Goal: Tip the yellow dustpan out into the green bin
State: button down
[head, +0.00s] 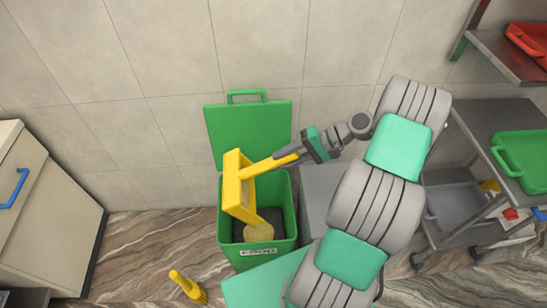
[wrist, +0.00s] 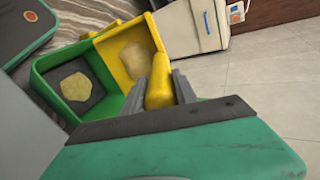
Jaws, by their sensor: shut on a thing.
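My gripper (head: 297,154) is shut on the handle of the yellow dustpan (head: 238,188). In the wrist view the handle (wrist: 160,82) lies between my two fingers. The dustpan is over the left part of the open green bin (head: 224,238) and looks steeply tilted in the head view. In the wrist view a pale lump (wrist: 133,58) shows against the pan (wrist: 106,58). Another pale yellow lump (wrist: 76,87) is inside the bin, on its dark bottom; a lump in the bin (head: 258,232) also shows in the head view. The bin's lid (head: 247,126) stands open against the wall.
A yellow brush-like thing (head: 187,287) is on the marbled floor left of the bin. A beige cabinet (head: 45,215) stands at the left. A metal trolley (head: 500,130) with a green tray (head: 524,158) and a shelf with a red tray (head: 528,42) are at the right.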

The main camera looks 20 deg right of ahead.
jog(key=shift+s+d+f+y, duration=0.15)
jog(key=shift+d+f+y, duration=0.15)
jog(key=shift+d, duration=0.2)
jog(key=shift+s+d+f+y, duration=0.15)
jog(key=shift+d+f+y, duration=0.05)
jog(key=shift+d+f, duration=0.25)
jog(key=p, duration=0.1)
jog(key=d+p, duration=0.1)
jog(key=shift+r+p, duration=0.25)
jog(key=shift+p, duration=0.15)
jog(key=shift+s+d+f+t+y+p, duration=0.25)
jog(key=shift+f+p, duration=0.2)
jog(key=shift+p, duration=1.1)
jog(key=shift+s+d+f+t+y+p, duration=0.1)
jog(key=shift+d+f+y+p, duration=0.3)
jog(key=shift+p, duration=1.1)
jog(key=shift+a, duration=0.1)
jog(key=shift+w, duration=0.1)
